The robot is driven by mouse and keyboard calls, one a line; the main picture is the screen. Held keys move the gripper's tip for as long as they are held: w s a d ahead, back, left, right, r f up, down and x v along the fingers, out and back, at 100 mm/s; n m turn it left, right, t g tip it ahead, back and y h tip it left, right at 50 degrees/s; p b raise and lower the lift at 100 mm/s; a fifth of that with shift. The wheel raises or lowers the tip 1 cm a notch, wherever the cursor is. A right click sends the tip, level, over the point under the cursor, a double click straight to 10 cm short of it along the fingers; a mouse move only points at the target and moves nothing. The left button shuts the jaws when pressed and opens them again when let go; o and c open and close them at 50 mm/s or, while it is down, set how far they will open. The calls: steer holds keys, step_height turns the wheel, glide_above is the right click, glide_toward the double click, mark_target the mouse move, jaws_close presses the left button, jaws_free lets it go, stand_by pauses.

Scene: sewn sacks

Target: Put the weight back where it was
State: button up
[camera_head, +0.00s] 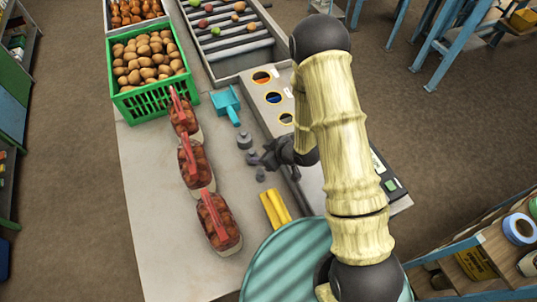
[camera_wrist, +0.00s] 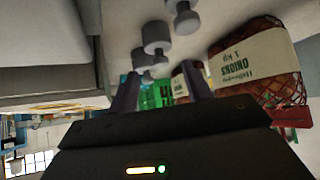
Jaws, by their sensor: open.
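Several grey knobbed metal weights stand in a row on the counter (camera_head: 150,250): a larger weight (camera_head: 244,140), a middle weight (camera_head: 252,157) and a small weight (camera_head: 260,174). In the wrist view a near weight (camera_wrist: 183,18) and a bigger weight (camera_wrist: 156,36) show, with others partly hidden behind. My gripper (camera_head: 270,155) is right beside the row, on its right side. Its fingers (camera_wrist: 160,88) are spread in the wrist view, and nothing is clearly held between them. Whether a finger touches a weight cannot be told.
Three red-topped onion sacks (camera_head: 194,162) stand left of the weights. A green crate of potatoes (camera_head: 150,92) and a blue scoop (camera_head: 227,103) are behind. Yellow sticks (camera_head: 275,208) lie in front. A panel with round holes (camera_head: 270,97) is behind my arm at the right.

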steer(key=v, duration=0.3)
steer(key=shift+d+r, duration=0.1)
steer(key=shift+d, duration=0.1)
stand_by(0.6)
steer(key=d+r+h, duration=0.1)
steer(key=d, duration=0.1)
steer(key=w+d+r+m+h, duration=0.1)
steer(key=d+r, duration=0.1)
steer(key=w+d+r+m+h, duration=0.1)
steer(key=d+r, duration=0.1)
steer(key=shift+w+t, duration=0.1)
steer(key=shift+t, duration=0.3)
steer(key=s+d+r+m+g+h, duration=0.3)
steer(key=s+d+r+m, duration=0.6)
steer(key=r, duration=0.5)
steer(key=s+d+h, duration=0.1)
steer(key=s+d, duration=0.1)
steer(key=s, duration=0.1)
steer(key=shift+r, duration=0.1)
